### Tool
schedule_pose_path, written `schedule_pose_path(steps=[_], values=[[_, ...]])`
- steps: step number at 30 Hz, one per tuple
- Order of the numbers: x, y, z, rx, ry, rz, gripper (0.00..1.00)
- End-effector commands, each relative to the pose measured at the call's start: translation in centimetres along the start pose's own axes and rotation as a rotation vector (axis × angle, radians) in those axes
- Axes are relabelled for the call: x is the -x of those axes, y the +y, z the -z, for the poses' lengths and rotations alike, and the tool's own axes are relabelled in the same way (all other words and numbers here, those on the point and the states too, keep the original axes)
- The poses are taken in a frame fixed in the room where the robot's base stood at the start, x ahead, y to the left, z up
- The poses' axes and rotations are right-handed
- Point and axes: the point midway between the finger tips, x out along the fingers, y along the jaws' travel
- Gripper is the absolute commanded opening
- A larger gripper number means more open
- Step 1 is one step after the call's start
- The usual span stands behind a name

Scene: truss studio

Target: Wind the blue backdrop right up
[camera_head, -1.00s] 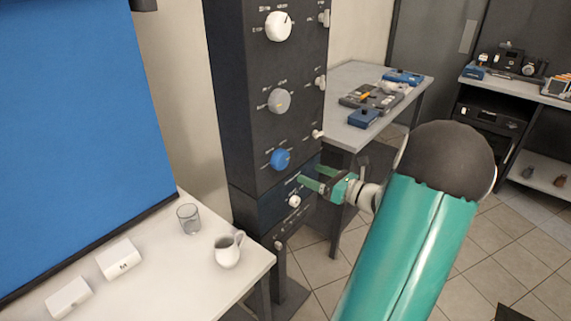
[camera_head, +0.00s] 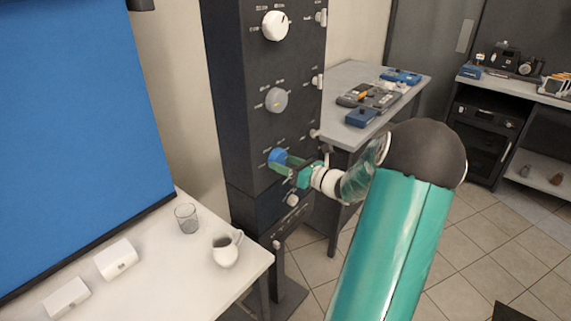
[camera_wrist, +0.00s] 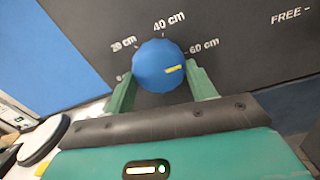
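The blue backdrop (camera_head: 75,130) hangs at the left, its dark bottom bar near the white table. A dark control column stands at the centre with a blue knob (camera_head: 277,157) low on its front. In the wrist view the blue knob (camera_wrist: 160,66) has a yellow mark pointing right, toward the "60 cm" label (camera_wrist: 205,46); "20 cm" and "40 cm" labels also show. My gripper (camera_wrist: 163,92) has its green fingers apart, one on each side of the knob's lower part. I cannot tell whether they touch it. The gripper also shows in the head view (camera_head: 284,165).
A white knob (camera_head: 275,25) and a grey knob (camera_head: 276,99) sit above the blue one, and a small white knob (camera_head: 292,200) below. The white table (camera_head: 150,275) bears a glass (camera_head: 187,218), a jug (camera_head: 226,250) and two white boxes.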

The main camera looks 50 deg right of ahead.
Motion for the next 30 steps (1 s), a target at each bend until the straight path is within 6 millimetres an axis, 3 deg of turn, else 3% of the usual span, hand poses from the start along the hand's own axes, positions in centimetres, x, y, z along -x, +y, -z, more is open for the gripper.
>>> schedule_pose_path(steps=[1, 3, 16, 30], values=[[0.02, 0.01, 0.0, 0.0, 0.0, 0.0, 0.42], [0.03, 0.01, 0.0, 0.0, 0.0, 0.0, 0.33], [0.0, 0.01, -0.02, 0.077, 0.005, -0.001, 0.33], [-0.01, -0.1, -0.15, 0.451, 0.027, 0.003, 0.33]])
